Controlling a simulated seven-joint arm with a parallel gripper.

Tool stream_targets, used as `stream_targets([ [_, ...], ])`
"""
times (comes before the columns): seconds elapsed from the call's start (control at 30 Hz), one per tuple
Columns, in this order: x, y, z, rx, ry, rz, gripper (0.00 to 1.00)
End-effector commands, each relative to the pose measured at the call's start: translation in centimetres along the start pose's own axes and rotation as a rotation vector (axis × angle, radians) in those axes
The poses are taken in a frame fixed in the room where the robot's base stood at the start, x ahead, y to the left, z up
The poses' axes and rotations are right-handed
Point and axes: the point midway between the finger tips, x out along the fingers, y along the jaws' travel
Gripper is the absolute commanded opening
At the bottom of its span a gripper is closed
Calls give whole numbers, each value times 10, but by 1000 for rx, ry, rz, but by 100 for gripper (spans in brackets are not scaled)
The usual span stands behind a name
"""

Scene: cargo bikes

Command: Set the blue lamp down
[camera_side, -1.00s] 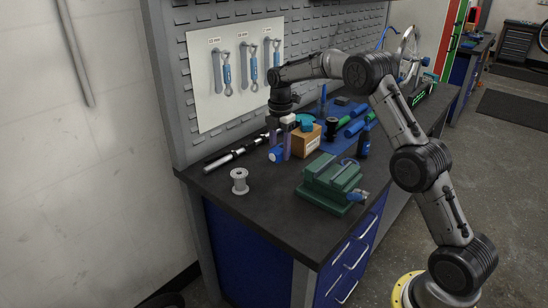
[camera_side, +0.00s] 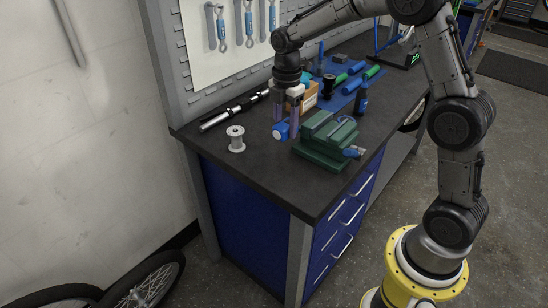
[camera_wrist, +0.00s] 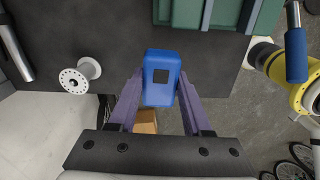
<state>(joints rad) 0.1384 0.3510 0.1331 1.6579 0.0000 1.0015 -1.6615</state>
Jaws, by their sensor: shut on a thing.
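The blue lamp (camera_side: 281,131) is between the fingers of my gripper (camera_side: 288,128), over the black workbench between the grey spool and the green vise. In the wrist view the blue lamp (camera_wrist: 160,66) is a rounded block with a dark square on its face. The two purple fingers of my gripper (camera_wrist: 160,88) are shut on its sides. I cannot tell whether its underside touches the bench top.
The grey spool (camera_side: 236,139) stands to the left and the green vise (camera_side: 325,140) close on the right. A cardboard box (camera_side: 309,98) is just behind my gripper. A black-and-silver tool (camera_side: 222,115) lies by the pegboard. The bench front (camera_side: 265,170) is bare.

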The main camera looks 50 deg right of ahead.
Motion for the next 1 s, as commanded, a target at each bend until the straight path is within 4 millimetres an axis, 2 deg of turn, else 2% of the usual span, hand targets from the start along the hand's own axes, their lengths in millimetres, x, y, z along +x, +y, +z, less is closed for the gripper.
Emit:
stream_targets([
  [0.2,27,-4,-29,283,0,-1,0],
  [0.5,56,-7,-54,756,0,1,0],
  [0.8,72,-5,-60,1246,1,2,0],
  [1.0,73,0,-60,1455,2,2,0],
])
